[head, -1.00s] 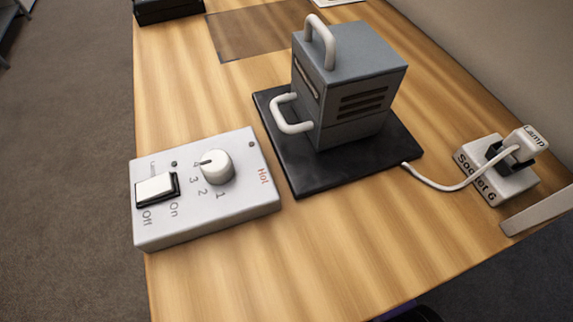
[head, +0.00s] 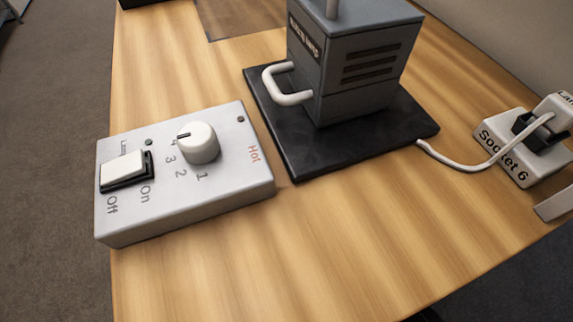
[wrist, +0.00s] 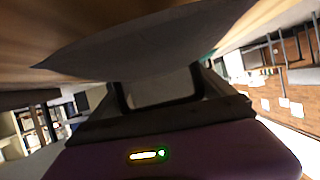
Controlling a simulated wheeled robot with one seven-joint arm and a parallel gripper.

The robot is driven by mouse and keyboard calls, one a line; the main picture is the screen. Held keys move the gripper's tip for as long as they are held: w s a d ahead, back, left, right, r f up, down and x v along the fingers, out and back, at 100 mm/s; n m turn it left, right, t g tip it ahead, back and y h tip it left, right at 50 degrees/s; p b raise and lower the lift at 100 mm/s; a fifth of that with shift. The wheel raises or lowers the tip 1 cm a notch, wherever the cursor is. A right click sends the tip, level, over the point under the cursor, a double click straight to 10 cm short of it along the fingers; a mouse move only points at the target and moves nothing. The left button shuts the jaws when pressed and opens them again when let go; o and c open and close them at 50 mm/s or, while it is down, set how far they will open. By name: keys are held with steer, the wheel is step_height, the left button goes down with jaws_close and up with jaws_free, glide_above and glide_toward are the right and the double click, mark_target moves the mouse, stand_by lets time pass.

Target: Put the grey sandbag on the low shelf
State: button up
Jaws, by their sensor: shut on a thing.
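In the wrist view, a grey, soft-looking thing with a pointed left end, which looks like the grey sandbag (wrist: 150,48), spans the upper middle. My gripper (wrist: 160,88) is just below it in that picture, shut on it. The fingertips are mostly hidden by it. Neither the bag nor my gripper shows in the head view. I cannot make out the low shelf in either view.
The head view shows a wooden table (head: 330,240) with a white control box (head: 235,185), a grey vented device (head: 350,75) on a black plate (head: 310,155), and a socket block (head: 508,150) with a cable. Grey floor (head: 50,130) lies clear at left.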

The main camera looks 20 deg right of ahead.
steer(key=shift+w+f+b, duration=0.1)
steer(key=shift+f+b, duration=0.45)
steer(key=shift+f, duration=0.75)
steer(key=shift+f, duration=0.15)
steer(key=o, duration=1.8)
steer(key=shift+f, duration=0.1)
steer(key=shift+c, duration=0.2)
steer(key=shift+r, duration=0.2)
steer(key=p+v, duration=0.4)
steer(key=v, duration=0.8)
steer(key=shift+p, duration=0.35)
steer(key=shift+s+f, duration=0.15)
steer(key=shift+s, duration=0.05)
